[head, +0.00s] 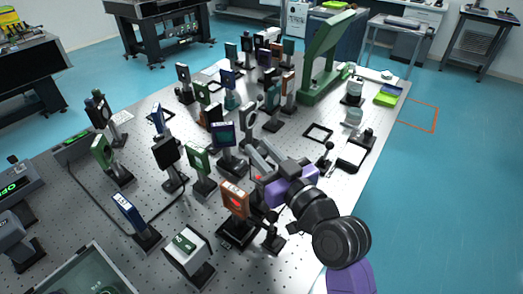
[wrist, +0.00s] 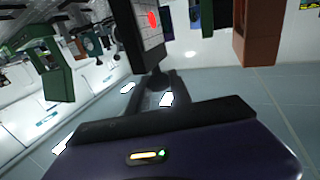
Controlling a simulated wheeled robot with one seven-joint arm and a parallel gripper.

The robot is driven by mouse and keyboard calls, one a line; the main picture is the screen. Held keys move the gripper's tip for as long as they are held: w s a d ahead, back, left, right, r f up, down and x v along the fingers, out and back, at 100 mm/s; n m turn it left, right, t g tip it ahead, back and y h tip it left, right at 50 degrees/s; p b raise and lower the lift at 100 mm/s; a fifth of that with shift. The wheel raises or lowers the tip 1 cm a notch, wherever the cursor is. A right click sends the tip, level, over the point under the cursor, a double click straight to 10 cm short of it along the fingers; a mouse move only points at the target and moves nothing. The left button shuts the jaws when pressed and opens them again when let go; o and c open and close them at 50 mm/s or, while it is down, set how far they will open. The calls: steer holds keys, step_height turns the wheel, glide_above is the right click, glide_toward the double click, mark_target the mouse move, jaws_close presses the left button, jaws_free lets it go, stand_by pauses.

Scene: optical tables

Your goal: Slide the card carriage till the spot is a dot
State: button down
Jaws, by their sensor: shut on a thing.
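In the wrist view a dark-framed card (wrist: 135,38) with a pale gridded face stands upright on a short post. A red spot (wrist: 152,20) lies on its face; it is a broad, slightly tall blob. The card's dark carriage (wrist: 157,78) is below it, straight ahead of my gripper (wrist: 148,94). My gripper is shut on the carriage, its fingers partly lost in shadow. In the head view my gripper (head: 254,154) reaches in low over the table from the right. There I cannot tell the card for sure among the crowded mounts.
An orange-framed mount (head: 236,202) with a red glow stands close in front of my arm. Green and black mounts (head: 200,162) crowd the left. A green arch (head: 322,60) stands at the back.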

steer(key=shift+d, duration=0.1)
steer(key=shift+w+d+b, duration=0.4)
steer(key=shift+w+b, duration=0.15)
steer(key=shift+w, duration=0.05)
steer(key=shift+w+d+b, duration=0.4)
steer(key=shift+w+b, duration=0.15)
steer(key=shift+w, duration=0.05)
steer(key=c, duration=1.2)
jaws_free()
steer(key=b+v, duration=0.1)
steer(key=v, duration=0.7)
